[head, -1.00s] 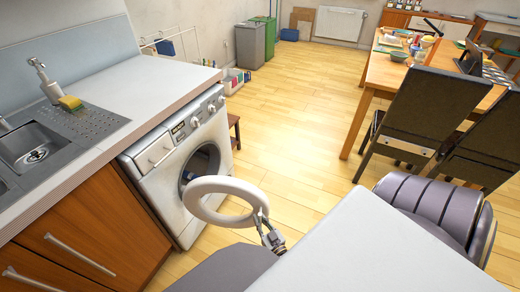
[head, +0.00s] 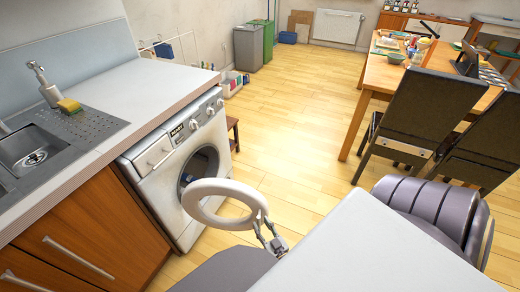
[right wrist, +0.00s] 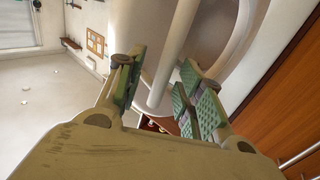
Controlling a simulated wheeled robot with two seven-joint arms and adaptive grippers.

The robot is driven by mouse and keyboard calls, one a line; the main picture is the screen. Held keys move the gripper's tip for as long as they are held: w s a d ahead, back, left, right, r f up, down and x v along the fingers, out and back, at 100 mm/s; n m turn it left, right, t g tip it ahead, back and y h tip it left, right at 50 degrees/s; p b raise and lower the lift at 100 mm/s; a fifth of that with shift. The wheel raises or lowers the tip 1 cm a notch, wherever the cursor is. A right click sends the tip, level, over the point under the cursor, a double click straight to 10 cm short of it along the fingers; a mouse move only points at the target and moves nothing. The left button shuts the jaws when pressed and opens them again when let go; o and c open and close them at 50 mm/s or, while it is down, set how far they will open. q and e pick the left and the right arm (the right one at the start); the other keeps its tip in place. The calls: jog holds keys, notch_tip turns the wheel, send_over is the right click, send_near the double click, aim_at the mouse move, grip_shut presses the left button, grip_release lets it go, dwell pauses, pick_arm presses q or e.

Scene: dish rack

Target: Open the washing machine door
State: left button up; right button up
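The white washing machine (head: 165,185) stands under the counter at the left in the head view. Its white ring-shaped door (head: 196,213) stands swung out from the front, and the dark drum opening shows behind it. My right gripper (head: 268,232) is at the door ring's right edge. In the right wrist view my right gripper (right wrist: 158,88) has its green-padded fingers spread apart. The door's pale rim (right wrist: 174,60) shows between and beyond the fingertips; I cannot tell whether they touch it. My left gripper is not in view.
A counter (head: 150,85) with a sink (head: 35,150) runs above the machine, with wooden cabinets (head: 90,235) beside it. A small stool (head: 233,132) stands past the machine. A dining table (head: 385,75) and dark chairs (head: 425,115) are at the right. The floor between is clear.

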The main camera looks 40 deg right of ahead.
jog(key=s+a, duration=0.2)
jog(key=s, duration=0.7)
jog(key=shift+f, duration=0.25)
jog(key=shift+c, duration=0.2)
